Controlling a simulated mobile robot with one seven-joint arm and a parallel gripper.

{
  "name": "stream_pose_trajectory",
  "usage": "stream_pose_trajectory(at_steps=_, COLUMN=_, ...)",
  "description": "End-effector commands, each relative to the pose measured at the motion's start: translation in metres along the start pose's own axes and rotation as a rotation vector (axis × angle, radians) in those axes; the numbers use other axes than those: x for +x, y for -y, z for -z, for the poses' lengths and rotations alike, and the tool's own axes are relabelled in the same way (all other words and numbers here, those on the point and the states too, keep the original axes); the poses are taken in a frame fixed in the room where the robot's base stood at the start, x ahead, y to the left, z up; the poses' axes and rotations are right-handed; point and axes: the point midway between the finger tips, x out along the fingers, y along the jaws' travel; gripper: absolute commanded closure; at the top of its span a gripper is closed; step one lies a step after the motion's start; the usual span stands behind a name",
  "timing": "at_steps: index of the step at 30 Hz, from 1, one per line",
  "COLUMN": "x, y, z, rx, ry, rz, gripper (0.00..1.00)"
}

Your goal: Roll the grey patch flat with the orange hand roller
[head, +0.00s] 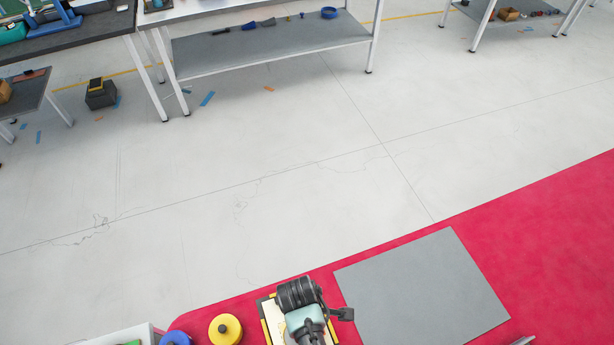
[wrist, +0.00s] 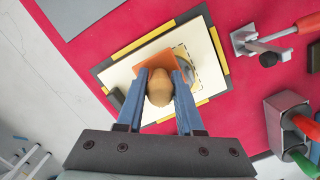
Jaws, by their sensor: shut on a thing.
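The grey patch (head: 422,290) lies flat on the red board, right of my arm in the head view. Part of it (wrist: 85,12) shows at the top left of the wrist view. My gripper (wrist: 164,76) is shut on the orange hand roller (wrist: 158,60), its blue fingers on either side of the rounded wooden handle. The roller is over a cream tray (wrist: 125,77) with a black and yellow border; I cannot tell whether it touches. In the head view my arm hides the roller and most of the tray (head: 267,322).
A yellow disc (head: 225,330) and a blue one (head: 177,339) are left of the tray. A metal clamp (wrist: 245,40) with an orange handle and a grey holder (wrist: 285,110) with coloured handles stand nearby. Workbenches stand beyond the open floor.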

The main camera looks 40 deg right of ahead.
Motion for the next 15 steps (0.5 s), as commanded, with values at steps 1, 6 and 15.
stream_pose_trajectory(at_steps=1, x=0.001, y=0.001, z=0.0, rx=-0.001, ry=0.0, rz=0.001, gripper=1.0)
stream_pose_trajectory(at_steps=6, x=-0.001, y=0.004, z=0.006, rx=-0.002, ry=0.0, rz=0.001, gripper=1.0)
stream_pose_trajectory(at_steps=15, x=-0.003, y=0.012, z=0.017, rx=-0.001, ry=0.0, rz=0.001, gripper=1.0)
